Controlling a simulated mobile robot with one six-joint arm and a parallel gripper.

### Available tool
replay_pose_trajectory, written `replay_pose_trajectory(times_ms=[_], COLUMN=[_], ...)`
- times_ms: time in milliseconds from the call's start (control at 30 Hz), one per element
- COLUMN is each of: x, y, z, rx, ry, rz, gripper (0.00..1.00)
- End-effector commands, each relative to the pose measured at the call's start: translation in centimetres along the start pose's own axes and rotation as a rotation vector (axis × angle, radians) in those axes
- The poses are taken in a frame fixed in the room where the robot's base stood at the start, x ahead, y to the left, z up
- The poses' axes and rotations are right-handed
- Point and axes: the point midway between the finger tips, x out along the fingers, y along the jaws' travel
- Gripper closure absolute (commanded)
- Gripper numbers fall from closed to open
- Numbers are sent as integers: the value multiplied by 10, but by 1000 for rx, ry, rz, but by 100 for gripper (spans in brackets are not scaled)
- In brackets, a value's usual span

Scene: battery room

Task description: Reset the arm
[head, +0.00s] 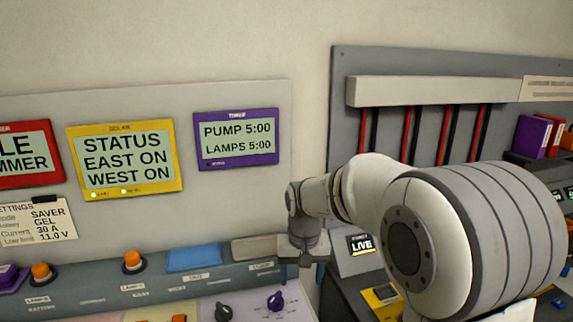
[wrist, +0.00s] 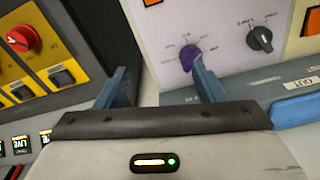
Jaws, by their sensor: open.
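My gripper (wrist: 160,88) is open and empty in the wrist view, its two blue fingers apart. A purple knob (wrist: 190,57) on the light panel shows close beside the right finger; I cannot tell whether they touch. In the head view my arm reaches in from the right and bends down at the wrist, with my gripper (head: 302,258) low over the right end of the console. The purple knob (head: 275,301) shows just left of and below it.
A black knob (head: 223,312) sits left of the purple one. Orange buttons (head: 133,261) line the console. A yellow status display (head: 124,157) and a purple timer display (head: 236,138) hang on the wall. A red knob (wrist: 24,38) on a yellow panel stands left in the wrist view.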

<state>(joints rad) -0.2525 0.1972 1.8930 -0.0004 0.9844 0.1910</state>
Motion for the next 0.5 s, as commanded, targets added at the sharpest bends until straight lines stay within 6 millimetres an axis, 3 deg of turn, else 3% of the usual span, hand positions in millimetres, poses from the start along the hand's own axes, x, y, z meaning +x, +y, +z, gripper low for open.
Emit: replay_pose_trajectory(times_ms=[200, 500], x=[-36, -49], y=[48, 91], z=[68, 166], rx=[25, 50], ry=[67, 149], rz=[-2, 11], gripper=[37, 37])
